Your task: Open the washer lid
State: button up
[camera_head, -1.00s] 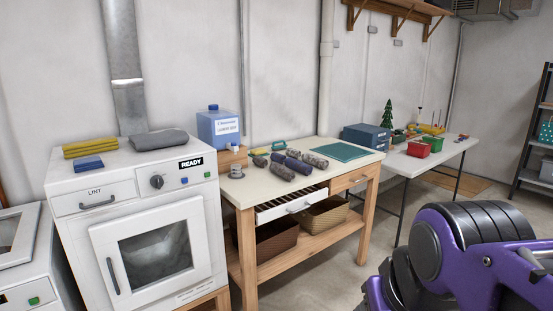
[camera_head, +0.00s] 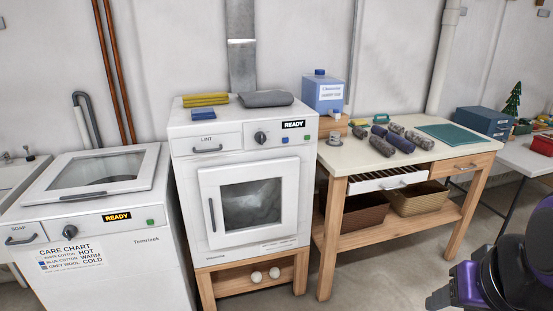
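The washer (camera_head: 135,258) is a white top-loading machine at the left, with a lit READY display (camera_head: 117,217). Its lid (camera_head: 145,178) has a pale frame around a glass window (camera_head: 95,171) and lies flat and shut on top. Through the glass the inside of the washer is only dimly visible. Part of my purple and black arm shows at the lower right, far to the right of the washer. I cannot make out my gripper's fingers in this view.
The dryer (camera_head: 228,244) stands right of the washer, its door shut, with folded yellow, blue and grey cloths on top. A wooden table (camera_head: 362,156) with rolled cloths stands further right. A sink (camera_head: 14,178) is at the far left. Floor in front is clear.

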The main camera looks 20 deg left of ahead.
aim_at(40, 195)
jog(key=u, duration=2.1)
jog(key=i+l, duration=0.15)
jog(key=i, duration=0.2)
jog(key=i+l, duration=0.1)
jog(key=i, duration=0.25)
